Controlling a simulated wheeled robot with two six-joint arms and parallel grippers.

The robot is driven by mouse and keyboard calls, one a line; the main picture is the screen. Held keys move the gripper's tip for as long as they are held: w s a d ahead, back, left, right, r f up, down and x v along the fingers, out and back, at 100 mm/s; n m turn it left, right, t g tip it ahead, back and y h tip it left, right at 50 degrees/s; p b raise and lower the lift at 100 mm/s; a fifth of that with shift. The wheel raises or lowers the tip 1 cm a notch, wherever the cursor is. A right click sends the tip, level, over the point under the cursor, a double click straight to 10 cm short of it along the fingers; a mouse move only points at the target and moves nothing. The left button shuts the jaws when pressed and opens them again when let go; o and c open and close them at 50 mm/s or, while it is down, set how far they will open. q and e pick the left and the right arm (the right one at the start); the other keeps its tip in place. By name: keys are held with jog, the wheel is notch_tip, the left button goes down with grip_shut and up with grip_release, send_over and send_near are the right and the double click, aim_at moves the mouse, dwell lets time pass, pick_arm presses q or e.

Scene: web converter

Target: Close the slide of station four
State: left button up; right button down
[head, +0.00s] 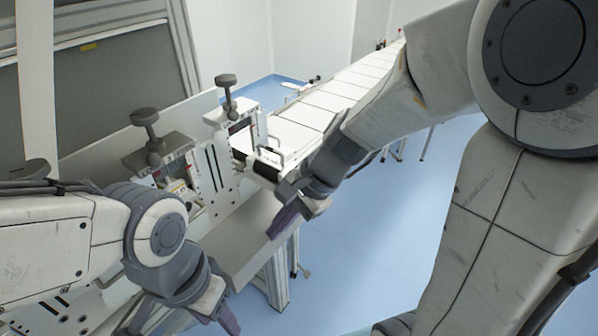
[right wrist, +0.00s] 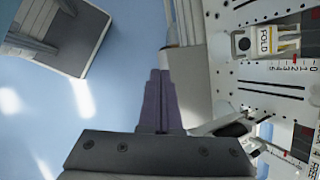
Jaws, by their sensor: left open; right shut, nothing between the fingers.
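A row of white machine stations runs along the left and middle of the head view. My left gripper (head: 188,318) is open and empty at the lower left, low in the picture.
Grey knobs (head: 145,117) stand on top of the stations. A white conveyor (head: 340,88) runs away to the back right. A pale ledge (head: 245,232) lies below the stations. Blue floor (head: 350,240) is free to the right. A grey-topped block (right wrist: 75,35) shows upper left in the wrist view.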

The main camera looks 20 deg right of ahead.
jog(key=w+d+f+m+t, duration=0.1)
jog(key=w+d+m+t, duration=0.2)
jog(key=w+d+m, duration=0.4)
jog(key=w+d+m+t, duration=0.3)
jog(key=w+d+m, duration=0.1)
jog(key=d+m, duration=0.5)
pick_arm(q)
jog(key=shift+f+b, duration=0.3)
jog(key=shift+f, duration=0.05)
pick_arm(e)
jog(key=x, duration=0.9)
jog(key=shift+w+f, duration=0.2)
jog(key=shift+f, duration=0.05)
jog(key=shift+w, duration=0.1)
